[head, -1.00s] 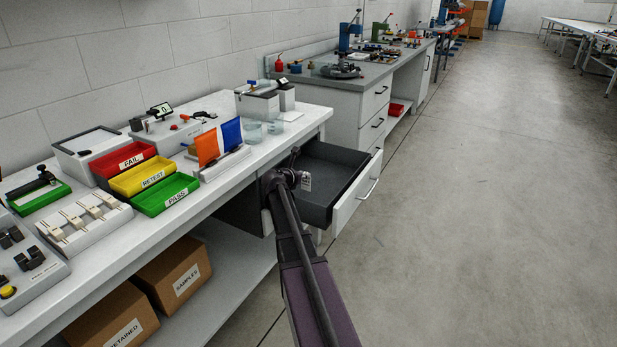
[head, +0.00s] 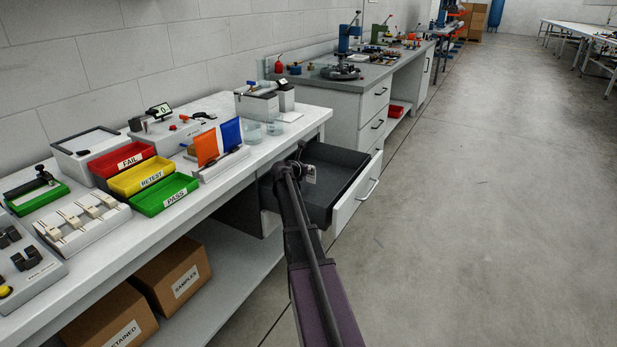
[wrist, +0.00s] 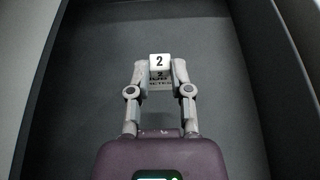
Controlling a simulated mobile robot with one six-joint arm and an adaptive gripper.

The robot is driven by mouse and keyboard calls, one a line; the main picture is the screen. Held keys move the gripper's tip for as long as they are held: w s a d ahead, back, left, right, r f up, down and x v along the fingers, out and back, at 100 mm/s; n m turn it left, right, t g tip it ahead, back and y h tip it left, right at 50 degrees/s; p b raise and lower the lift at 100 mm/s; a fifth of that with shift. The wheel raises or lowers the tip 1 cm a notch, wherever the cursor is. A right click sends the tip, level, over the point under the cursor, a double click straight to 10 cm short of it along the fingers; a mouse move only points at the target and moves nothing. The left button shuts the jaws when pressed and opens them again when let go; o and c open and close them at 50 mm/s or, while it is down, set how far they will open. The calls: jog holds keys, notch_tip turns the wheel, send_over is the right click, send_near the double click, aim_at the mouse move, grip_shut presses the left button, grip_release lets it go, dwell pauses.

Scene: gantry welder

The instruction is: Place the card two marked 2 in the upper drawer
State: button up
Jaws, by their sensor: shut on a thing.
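The card marked 2 (wrist: 159,68) is a small white piece with a black 2 on top and smaller print on its near face. My gripper (wrist: 159,80) is shut on it, one finger on each side. The open drawer (head: 349,201), dark grey inside with a white front and a bar handle, is pulled out from under the white bench. In the head view my gripper (head: 303,172) is over the drawer's left part, and the card shows as a small pale patch. The wrist view looks down on the empty dark drawer floor (wrist: 85,75). The card's height above it is hard to tell.
The drawer walls (wrist: 282,75) stand on both sides of my gripper. On the bench are red, yellow and green trays (head: 165,195), orange and blue upright panels (head: 231,134) and clear cups (head: 252,131). The floor right of the drawer is clear.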

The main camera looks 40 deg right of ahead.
aim_at(311, 174)
jog(key=shift+f+b, duration=1.5)
jog(key=shift+f, duration=0.15)
jog(key=shift+f, duration=0.2)
jog(key=o, duration=0.7)
jog(key=shift+r, duration=0.1)
jog(key=shift+o, duration=0.2)
jog(key=shift+r, duration=0.1)
jog(key=shift+s+a+r, duration=0.1)
jog(key=shift+a+r, duration=0.05)
jog(key=p+v, duration=0.4)
jog(key=v, duration=0.7)
jog(key=shift+a+p, duration=0.25)
jog(key=shift+p, duration=0.1)
jog(key=shift+s, duration=0.1)
